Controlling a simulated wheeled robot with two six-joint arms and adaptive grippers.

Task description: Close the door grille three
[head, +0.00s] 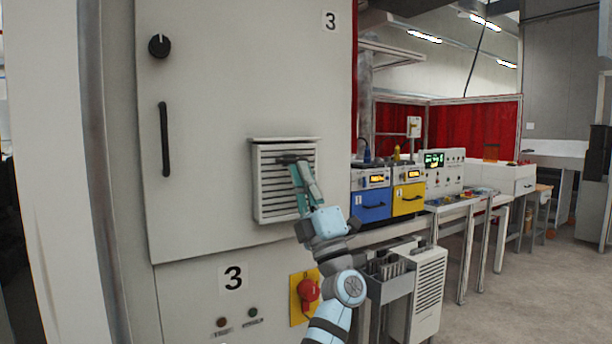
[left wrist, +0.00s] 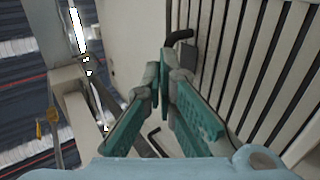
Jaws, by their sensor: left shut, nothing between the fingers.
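The grille (head: 272,186) is a pale slatted panel under a thin ledge on the grey cabinet door marked 3 (head: 205,90). Its slats also fill the right side of the left wrist view (left wrist: 255,60). I cannot tell surely whether it stands slightly ajar. A small dark handle (left wrist: 180,37) shows by the grille's edge, just beyond my fingertips. My left gripper (head: 288,161) is in front of the upper grille, its green fingers shut and empty. The fingertips (left wrist: 161,72) look close to the grille; contact cannot be told. My right gripper is not in view.
The cabinet has a black knob (head: 159,46) and a long black handle (head: 164,139) left of the grille. A red switch on a yellow plate (head: 305,296) is below. Blue (head: 371,204) and yellow (head: 408,198) boxes stand on a bench to the right. Floor is clear at far right.

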